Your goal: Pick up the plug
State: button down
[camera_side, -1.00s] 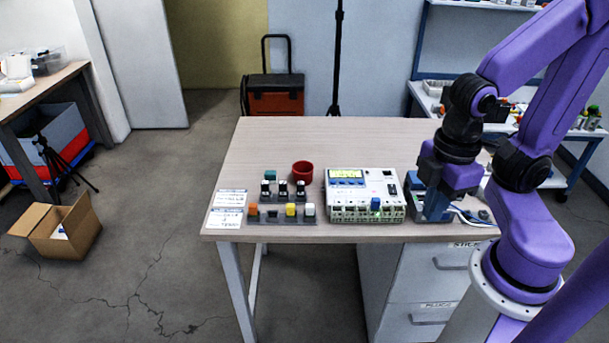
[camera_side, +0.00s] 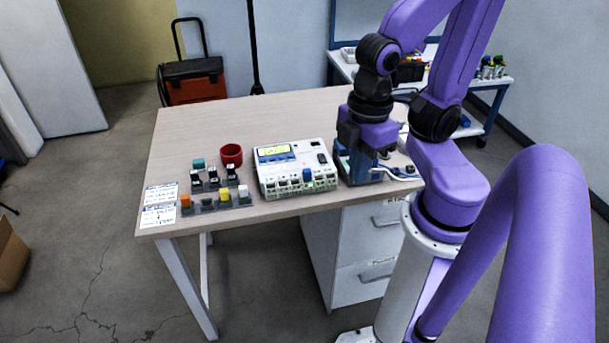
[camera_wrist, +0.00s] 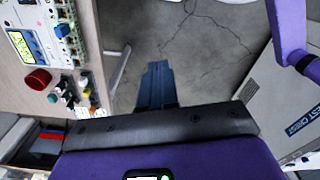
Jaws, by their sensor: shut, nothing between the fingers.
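Several small plugs stand in two rows left of a white device (camera_side: 325,177). The front row has an orange plug (camera_side: 185,201), a yellow plug (camera_side: 224,195) and a white plug (camera_side: 243,191). A blue plug (camera_side: 307,175) sits at the device's front edge. Which one is meant I cannot tell. In the wrist view my gripper (camera_wrist: 156,68) is shut and empty, its fingers seen against the floor. In the side view its tips are hard to separate from a blue fixture right of the device.
Printed cards (camera_side: 159,205) lie at the table's (camera_side: 250,115) left front corner. A cable (camera_side: 397,176) lies by the blue fixture. The back of the table is clear. A drawer cabinet (camera_side: 350,245) stands underneath.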

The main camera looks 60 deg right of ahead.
dwell(0.3)
jog(key=c, duration=1)
grip_release()
jog(key=shift+o, duration=0.2)
jog(key=w+h, duration=0.1)
jog(key=w, duration=0.5)
jog(key=m+g+h, duration=0.3)
jog(key=m, duration=0.1)
send_over(305, 170)
jog(key=w+a, duration=0.5)
notch_tip(305, 170, down, 4)
jog(key=r, duration=0.1)
jog(key=x, duration=1.7)
jog(key=shift+s+a+f, duration=0.15)
jog(key=shift+s+f, duration=0.1)
jog(key=shift+s, duration=0.25)
